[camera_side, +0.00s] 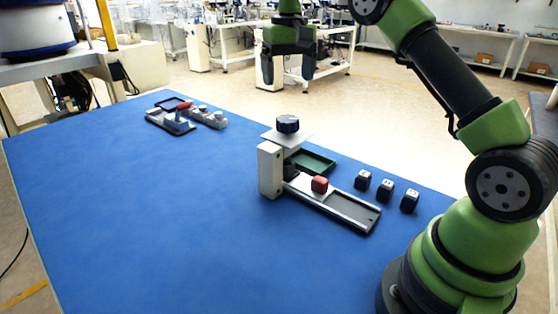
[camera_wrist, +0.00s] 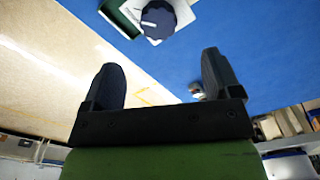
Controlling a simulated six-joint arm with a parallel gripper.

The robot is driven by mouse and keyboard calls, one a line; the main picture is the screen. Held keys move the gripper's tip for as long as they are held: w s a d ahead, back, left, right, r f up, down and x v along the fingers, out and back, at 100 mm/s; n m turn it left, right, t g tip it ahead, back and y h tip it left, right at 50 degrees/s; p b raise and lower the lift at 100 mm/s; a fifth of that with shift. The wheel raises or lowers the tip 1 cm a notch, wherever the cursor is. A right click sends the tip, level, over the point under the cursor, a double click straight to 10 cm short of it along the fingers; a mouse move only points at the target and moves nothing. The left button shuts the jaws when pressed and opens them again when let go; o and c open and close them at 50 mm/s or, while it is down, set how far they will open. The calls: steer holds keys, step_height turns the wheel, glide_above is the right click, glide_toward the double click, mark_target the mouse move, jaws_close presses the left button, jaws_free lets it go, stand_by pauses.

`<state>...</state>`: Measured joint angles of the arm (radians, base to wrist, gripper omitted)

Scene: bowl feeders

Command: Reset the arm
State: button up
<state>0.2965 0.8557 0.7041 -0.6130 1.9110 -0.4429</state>
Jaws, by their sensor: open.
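My gripper (camera_side: 290,68) is high above the blue table at the top of the side view, pointing down, its fingers apart and empty. In the wrist view its two dark fingers (camera_wrist: 164,85) are spread with nothing between them. My gripper is well clear of the feeder fixture (camera_side: 270,170) below. This fixture is a pale block with a plate and a dark blue knob (camera_side: 288,124) on top. The knob also shows at the top of the wrist view (camera_wrist: 158,19).
The blue table (camera_side: 150,230) is bare at the left and front. Three dark cubes (camera_side: 385,192) stand to the right. A second fixture (camera_side: 170,122) stands far left.

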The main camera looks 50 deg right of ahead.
steer(key=s+a+r+n+t, duration=0.1)
steer(key=s+a+r+t, duration=0.3)
steer(key=s+a+r, duration=0.7)
steer(key=s+a+f+t+y, duration=0.1)
steer(key=s+a+f, duration=0.1)
steer(key=s, duration=0.5)
steer(key=s+a+f+t+y, duration=0.1)
steer(key=s+a+f+t, duration=0.1)
steer(key=s+f, duration=0.2)
steer(key=s, duration=0.3)
steer(key=shift+s, duration=0.15)
steer(key=shift+d, duration=0.1)
